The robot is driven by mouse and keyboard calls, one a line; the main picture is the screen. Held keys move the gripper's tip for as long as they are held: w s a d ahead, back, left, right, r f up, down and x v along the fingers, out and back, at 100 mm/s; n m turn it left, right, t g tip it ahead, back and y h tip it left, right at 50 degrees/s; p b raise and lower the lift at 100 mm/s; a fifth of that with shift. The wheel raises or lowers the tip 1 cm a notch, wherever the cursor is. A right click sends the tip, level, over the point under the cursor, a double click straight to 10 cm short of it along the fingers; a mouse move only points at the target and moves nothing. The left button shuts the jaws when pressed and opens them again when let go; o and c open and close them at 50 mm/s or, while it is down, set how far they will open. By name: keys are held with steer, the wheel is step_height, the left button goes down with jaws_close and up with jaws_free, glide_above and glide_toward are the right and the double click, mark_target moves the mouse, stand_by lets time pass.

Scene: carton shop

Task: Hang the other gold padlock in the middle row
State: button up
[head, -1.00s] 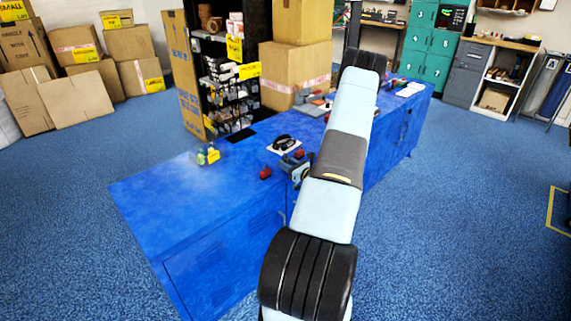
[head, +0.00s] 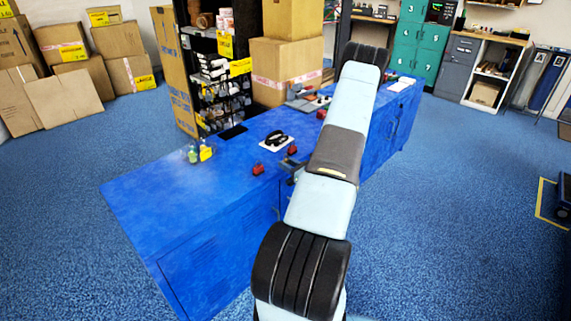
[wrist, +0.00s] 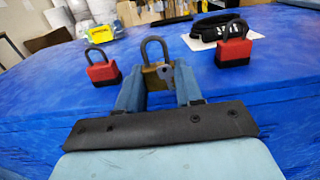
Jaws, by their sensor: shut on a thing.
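My gripper (wrist: 158,84) is shut on a gold padlock (wrist: 153,77) in the wrist view. The padlock is upright between the fingers, its dark shackle up, with a small grey key-like piece at its front. Two red padlocks with black bases stand on the blue bench beyond it, one to the left (wrist: 103,69) and one to the right (wrist: 233,50). In the head view they show as small red shapes (head: 258,169) (head: 292,150) left of my arm. My gripper is mostly hidden behind my arm there. I cannot make out a row of hooks in either view.
The blue bench (head: 150,200) runs under my arm. A black shelf rack (head: 212,45) and cartons (head: 285,72) stand behind.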

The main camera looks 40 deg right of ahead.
steer(key=shift+s+d, duration=0.1)
steer(key=shift+s, duration=1.3)
